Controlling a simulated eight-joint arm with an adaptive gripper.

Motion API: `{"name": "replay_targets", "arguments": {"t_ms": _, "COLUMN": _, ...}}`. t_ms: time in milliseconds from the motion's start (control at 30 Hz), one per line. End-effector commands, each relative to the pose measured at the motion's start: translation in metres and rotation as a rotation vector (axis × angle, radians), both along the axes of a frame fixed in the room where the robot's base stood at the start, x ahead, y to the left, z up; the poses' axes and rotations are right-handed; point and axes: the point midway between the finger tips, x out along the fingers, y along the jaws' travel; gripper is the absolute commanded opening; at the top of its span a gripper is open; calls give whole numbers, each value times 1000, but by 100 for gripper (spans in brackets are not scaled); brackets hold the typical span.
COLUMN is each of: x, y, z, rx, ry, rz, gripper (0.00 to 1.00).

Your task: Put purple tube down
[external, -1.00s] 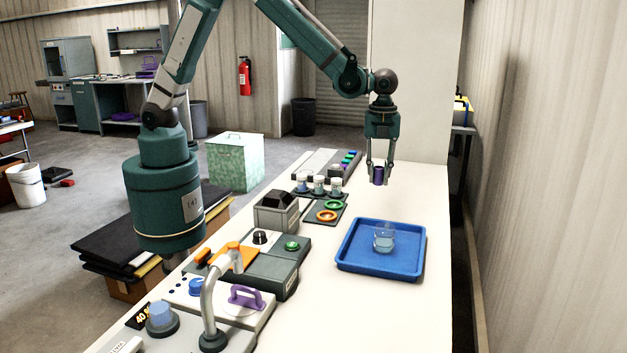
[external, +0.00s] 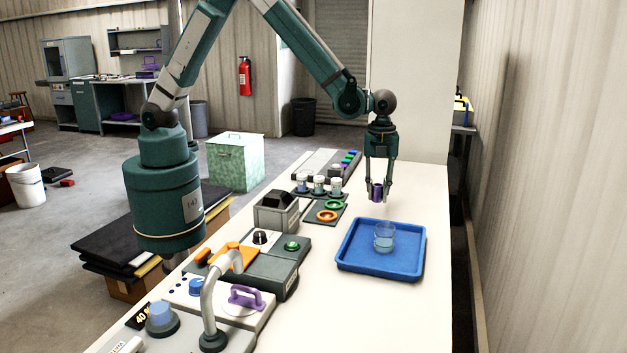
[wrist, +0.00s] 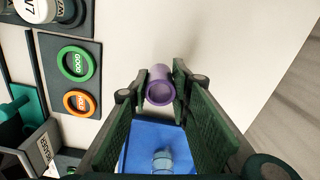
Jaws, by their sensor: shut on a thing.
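The purple tube (external: 377,192) is between the fingers of my gripper (external: 378,194). In the external view it is held above the white bench, just beyond the far edge of the blue tray. In the wrist view the purple tube (wrist: 160,86) shows its round end, with a finger of my gripper (wrist: 160,88) on each side. My gripper is shut on it.
The blue tray (external: 352,263) holds a clear beaker (external: 384,238). Left of it, a dark plate carries a green ring (external: 334,205) marked GOOD and an orange ring (external: 326,216) marked HOLD. Several white-capped jars (external: 319,185) stand behind. The bench (external: 425,185) around the tube is clear.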

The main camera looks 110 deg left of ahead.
Motion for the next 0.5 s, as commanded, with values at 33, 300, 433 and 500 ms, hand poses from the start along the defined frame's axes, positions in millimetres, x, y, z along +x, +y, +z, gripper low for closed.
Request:
{"name": "replay_targets", "arguments": {"t_ms": 33, "x": 0, "y": 0, "z": 0, "rx": 0, "ry": 0, "rz": 0, "gripper": 8}}
{"name": "replay_targets", "arguments": {"t_ms": 300, "x": 0, "y": 0, "z": -15, "rx": 0, "ry": 0, "rz": 0, "gripper": 8}}
{"name": "replay_targets", "arguments": {"t_ms": 433, "x": 0, "y": 0, "z": -28, "rx": 0, "ry": 0, "rz": 0, "gripper": 8}}
{"name": "replay_targets", "arguments": {"t_ms": 500, "x": 0, "y": 0, "z": -33, "rx": 0, "ry": 0, "rz": 0, "gripper": 8}}
